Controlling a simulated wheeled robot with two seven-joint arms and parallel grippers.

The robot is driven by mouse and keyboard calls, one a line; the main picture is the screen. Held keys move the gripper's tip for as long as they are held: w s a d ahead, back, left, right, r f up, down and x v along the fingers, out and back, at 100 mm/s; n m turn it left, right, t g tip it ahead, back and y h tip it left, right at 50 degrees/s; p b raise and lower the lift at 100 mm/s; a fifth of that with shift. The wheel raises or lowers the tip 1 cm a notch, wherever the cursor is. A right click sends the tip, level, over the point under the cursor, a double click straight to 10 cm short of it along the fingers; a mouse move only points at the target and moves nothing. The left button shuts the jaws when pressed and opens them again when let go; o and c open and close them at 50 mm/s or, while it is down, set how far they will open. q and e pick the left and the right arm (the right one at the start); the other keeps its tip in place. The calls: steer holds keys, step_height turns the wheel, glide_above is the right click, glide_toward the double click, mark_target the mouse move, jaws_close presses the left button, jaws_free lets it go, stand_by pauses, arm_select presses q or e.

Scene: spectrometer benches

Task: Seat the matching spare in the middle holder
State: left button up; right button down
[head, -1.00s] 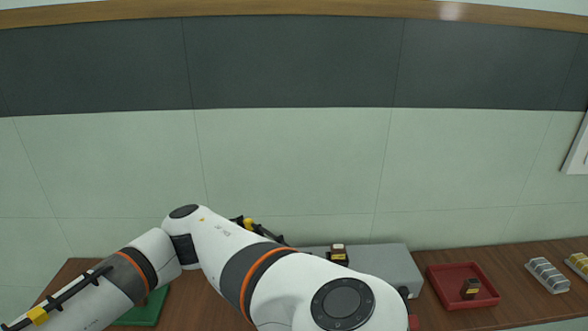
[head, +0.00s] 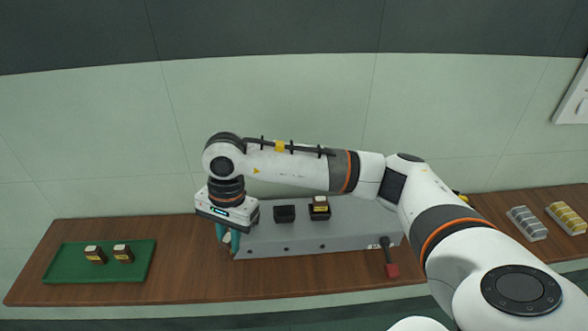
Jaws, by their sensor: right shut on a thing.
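A grey bench unit (head: 300,240) stands on the wooden table. On its top, a black holder (head: 284,213) looks empty. To its right, another holder carries a dark block with a pale top and yellow label (head: 320,205). Any holder further left is hidden by my wrist. Two similar dark blocks, one (head: 95,254) and another (head: 123,253), stand in the green tray (head: 70,268) at left. My right gripper (head: 228,242) points down at the unit's left end. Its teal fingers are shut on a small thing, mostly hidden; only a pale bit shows. My left gripper is out of view.
A black lever with a red end (head: 391,270) sticks out at the unit's front right. Grey (head: 528,223) and yellow (head: 567,218) racks stand at the far right. My right arm spans above the unit. The table between the green tray and the unit is clear.

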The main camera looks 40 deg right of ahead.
steer(key=w+d+r+m+t+p, duration=0.1)
steer(key=w+d+m, duration=0.1)
steer(key=d+m, duration=0.5)
steer(key=w+d+r+m+t+p, duration=0.1)
steer(key=w+d+m, duration=0.2)
steer(key=d+m, duration=0.5)
arm_select(q)
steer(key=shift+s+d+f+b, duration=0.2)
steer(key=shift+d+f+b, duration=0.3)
steer(key=shift+b, duration=1.3)
arm_select(e)
steer(key=shift+d+f+n, duration=0.35)
steer(key=shift+f, duration=0.55)
steer(key=shift+d+f+n, duration=0.3)
steer(key=shift+f+n, duration=0.1)
steer(key=shift+f, duration=0.5)
steer(key=shift+d+f+n, duration=0.35)
steer(key=shift+f, duration=0.55)
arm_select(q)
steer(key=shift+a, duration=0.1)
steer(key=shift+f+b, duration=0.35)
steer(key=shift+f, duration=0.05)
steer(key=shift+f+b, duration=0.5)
arm_select(e)
steer(key=shift+f, duration=0.6)
steer(key=c, duration=1.6)
jaws_free()
steer(key=shift+o, duration=0.2)
